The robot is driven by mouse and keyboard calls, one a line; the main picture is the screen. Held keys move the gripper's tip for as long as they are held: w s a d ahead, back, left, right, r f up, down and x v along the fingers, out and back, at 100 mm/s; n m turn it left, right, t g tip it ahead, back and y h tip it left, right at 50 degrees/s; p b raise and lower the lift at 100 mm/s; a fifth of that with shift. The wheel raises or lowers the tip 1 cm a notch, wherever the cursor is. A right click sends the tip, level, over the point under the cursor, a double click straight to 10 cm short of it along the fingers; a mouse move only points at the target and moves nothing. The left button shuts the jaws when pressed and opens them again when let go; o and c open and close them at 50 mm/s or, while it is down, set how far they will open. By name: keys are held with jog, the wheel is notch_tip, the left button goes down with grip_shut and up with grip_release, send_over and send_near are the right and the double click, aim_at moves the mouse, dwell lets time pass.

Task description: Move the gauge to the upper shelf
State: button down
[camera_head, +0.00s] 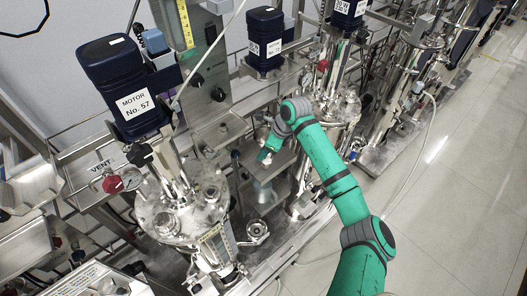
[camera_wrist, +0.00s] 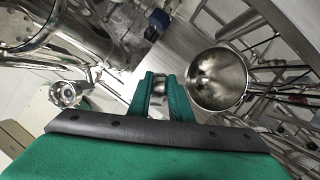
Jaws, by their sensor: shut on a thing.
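My gripper (camera_wrist: 159,92) is shut on a small shiny metal piece (camera_wrist: 158,86), which I take to be the gauge. The green fingers stand on either side of it and hide most of it; no dial face shows. In the head view my gripper (camera_head: 266,154) is among the skid's metalwork, right of the steel bracket, and what it holds is too small to make out. A flat steel shelf (camera_head: 222,131) lies up and left of my gripper. A lower steel plate (camera_head: 268,168) shows beneath the gripper. I cannot tell for sure which surface is the upper shelf.
A dark blue motor (camera_head: 118,75) and a steel vessel (camera_head: 165,215) stand to the left. Another motor (camera_head: 264,38) is behind my gripper. A round steel vessel (camera_wrist: 217,78) is close right of the fingers in the wrist view. Open floor (camera_head: 455,170) lies to the right.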

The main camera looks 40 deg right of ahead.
jog(key=shift+w+a+f, duration=0.2)
jog(key=shift+a+f, duration=0.05)
jog(key=shift+a, duration=0.15)
jog(key=shift+f, duration=0.1)
jog(key=shift+s+d+f, duration=0.1)
jog(key=shift+d+f, duration=0.05)
jog(key=shift+f, duration=0.05)
jog(key=c, duration=1.5)
grip_release()
jog(key=shift+c, duration=0.2)
jog(key=shift+v, duration=3.05)
jog(key=shift+r, duration=0.35)
jog(key=shift+s, duration=0.1)
